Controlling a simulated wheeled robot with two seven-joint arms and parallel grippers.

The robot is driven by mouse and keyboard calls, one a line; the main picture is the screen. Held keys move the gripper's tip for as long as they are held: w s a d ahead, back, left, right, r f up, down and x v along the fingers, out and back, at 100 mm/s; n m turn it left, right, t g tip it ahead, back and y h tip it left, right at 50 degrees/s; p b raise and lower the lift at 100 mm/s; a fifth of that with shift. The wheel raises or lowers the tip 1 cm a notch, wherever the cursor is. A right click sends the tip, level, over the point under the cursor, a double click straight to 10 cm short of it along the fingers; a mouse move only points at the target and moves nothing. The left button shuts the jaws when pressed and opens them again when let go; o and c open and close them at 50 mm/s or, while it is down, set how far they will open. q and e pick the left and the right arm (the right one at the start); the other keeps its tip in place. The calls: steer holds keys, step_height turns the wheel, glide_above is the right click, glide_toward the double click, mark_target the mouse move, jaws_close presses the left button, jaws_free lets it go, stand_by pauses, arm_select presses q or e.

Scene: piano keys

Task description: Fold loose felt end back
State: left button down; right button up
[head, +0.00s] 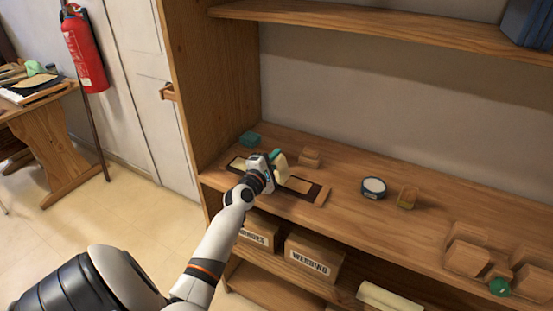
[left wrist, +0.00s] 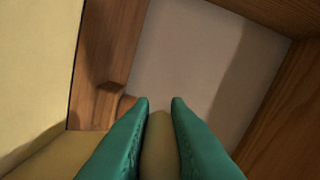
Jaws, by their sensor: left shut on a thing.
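A dark, flat board (head: 318,195) with pale panels lies on the shelf top at the left. My left gripper (head: 276,157), with teal fingers, is over the board's middle. It is shut on a pale cream piece, likely the felt end (head: 281,164), which stands up from the board. In the left wrist view the two teal fingers (left wrist: 160,104) have a tan strip of the felt end (left wrist: 160,146) between them. My gripper and wrist hide part of the board. My right gripper is in neither view.
Around the board are a teal block (head: 249,139), a small wooden block (head: 310,157), a round tin (head: 373,188) and a small box (head: 408,197). Wooden blocks (head: 467,255) and a green ball (head: 499,287) are at the right. The shelf's wooden side panel (head: 215,80) rises at the left.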

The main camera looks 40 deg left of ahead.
arm_select(q)
steer(key=c, duration=1.4)
jaws_free()
steer(key=v, duration=1.2)
steer(key=shift+b, duration=0.3)
steer(key=shift+d, duration=0.1)
